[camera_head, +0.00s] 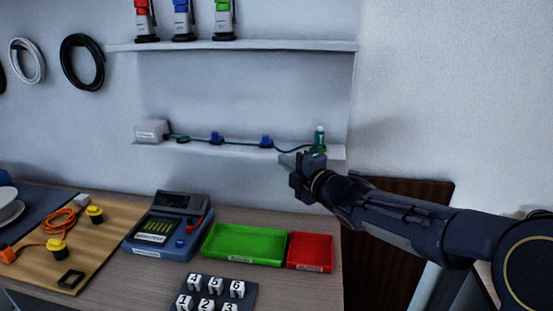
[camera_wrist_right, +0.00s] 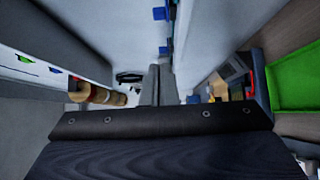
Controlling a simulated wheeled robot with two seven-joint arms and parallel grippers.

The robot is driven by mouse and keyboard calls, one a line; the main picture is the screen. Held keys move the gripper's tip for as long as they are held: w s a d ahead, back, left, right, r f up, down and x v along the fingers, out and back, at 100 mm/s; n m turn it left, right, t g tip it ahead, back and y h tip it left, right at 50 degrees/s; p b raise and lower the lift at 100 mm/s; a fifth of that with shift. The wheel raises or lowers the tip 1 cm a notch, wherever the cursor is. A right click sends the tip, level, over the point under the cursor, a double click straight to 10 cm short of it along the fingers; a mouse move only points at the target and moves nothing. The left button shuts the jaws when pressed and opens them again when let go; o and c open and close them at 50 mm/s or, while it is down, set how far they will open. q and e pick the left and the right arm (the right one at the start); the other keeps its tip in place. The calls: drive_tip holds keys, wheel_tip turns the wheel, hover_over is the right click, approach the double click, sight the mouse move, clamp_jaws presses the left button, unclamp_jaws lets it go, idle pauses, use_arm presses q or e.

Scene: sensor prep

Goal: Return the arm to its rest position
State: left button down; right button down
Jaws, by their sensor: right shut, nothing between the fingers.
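My right arm (camera_head: 420,225) comes in from the right and reaches toward the lower wall shelf. My right gripper (camera_head: 288,160) is in front of that shelf's right part, just left of and below a green sensor-like piece (camera_head: 319,138). In the right wrist view its two grey fingers (camera_wrist_right: 157,85) are together, with nothing seen between them. Whether the gripper touches the shelf cannot be told. My left gripper is not in view.
The lower shelf (camera_head: 230,150) carries a white box (camera_head: 151,131) and a green cable through blue clips. Below are a green tray (camera_head: 244,244), a red tray (camera_head: 310,251), a blue tester (camera_head: 160,236) and numbered blocks (camera_head: 208,290). Plain wall lies right of the shelves.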

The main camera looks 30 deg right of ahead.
drive_tip(key=shift+s+d, duration=0.1)
drive_tip(key=shift+s, duration=0.6)
drive_tip(key=s+f+m+g+h, duration=0.4)
drive_tip(key=s+f+m+g, duration=0.15)
drive_tip(key=s+m, duration=0.6)
drive_tip(key=s+a+f+m+g+y, duration=0.2)
drive_tip(key=s+a+f+m, duration=0.3)
drive_tip(key=s, duration=0.3)
drive_tip(key=s+a+f+m+g+y+p, duration=0.1)
drive_tip(key=s+a+f+m+g+y, duration=0.2)
drive_tip(key=s+a+f, duration=0.3)
drive_tip(key=s+a+m+g, duration=0.1)
drive_tip(key=s, duration=0.2)
drive_tip(key=shift+f+m, duration=0.2)
drive_tip(key=shift+m, duration=0.15)
drive_tip(key=shift+g, duration=0.25)
